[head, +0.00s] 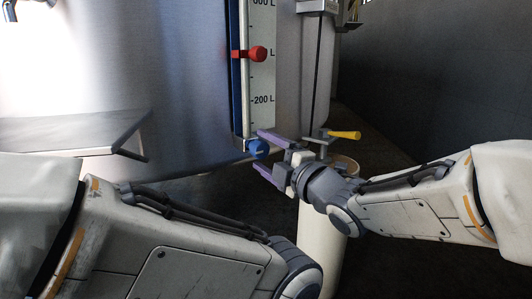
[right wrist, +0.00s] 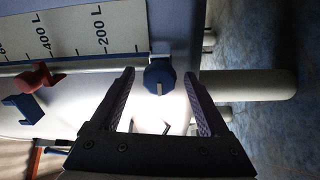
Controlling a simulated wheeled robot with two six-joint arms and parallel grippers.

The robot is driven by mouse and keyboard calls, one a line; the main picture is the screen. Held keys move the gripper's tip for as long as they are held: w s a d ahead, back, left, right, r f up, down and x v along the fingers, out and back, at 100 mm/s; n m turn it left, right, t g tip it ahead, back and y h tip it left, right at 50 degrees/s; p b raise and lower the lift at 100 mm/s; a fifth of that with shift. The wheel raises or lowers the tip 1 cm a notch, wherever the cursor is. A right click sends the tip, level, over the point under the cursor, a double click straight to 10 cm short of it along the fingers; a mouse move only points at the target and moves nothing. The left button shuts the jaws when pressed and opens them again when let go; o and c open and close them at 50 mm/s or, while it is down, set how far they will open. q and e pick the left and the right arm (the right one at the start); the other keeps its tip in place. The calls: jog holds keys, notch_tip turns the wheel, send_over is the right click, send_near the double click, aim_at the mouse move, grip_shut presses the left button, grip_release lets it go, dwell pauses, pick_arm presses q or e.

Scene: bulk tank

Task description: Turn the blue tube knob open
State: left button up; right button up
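The blue tube knob (head: 257,148) sits at the bottom end of the level gauge on the tank. It also shows in the right wrist view (right wrist: 157,77), with a small pale mark on its face. My right gripper (head: 261,149) is open, one finger above and one below the knob in the head view. In the right wrist view its two purple fingers (right wrist: 160,74) stand on either side of the knob, with a visible gap on each side. My left arm shows at the lower left of the head view, but its gripper is out of frame.
A red knob (head: 258,54) sits higher on the gauge scale (head: 262,80). A yellow-handled valve (head: 344,134) and a pale upright pipe (head: 321,250) stand close by my right gripper. A metal shelf (head: 70,132) juts out at the left. The steel tank (head: 180,80) fills the back.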

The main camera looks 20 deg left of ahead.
jog(key=p+v, duration=0.3)
jog(key=v, duration=0.7)
jog(key=shift+d+p, duration=0.2)
jog(key=shift+p, duration=0.1)
jog(key=shift+s+f, duration=0.1)
jog(key=shift+s, duration=0.05)
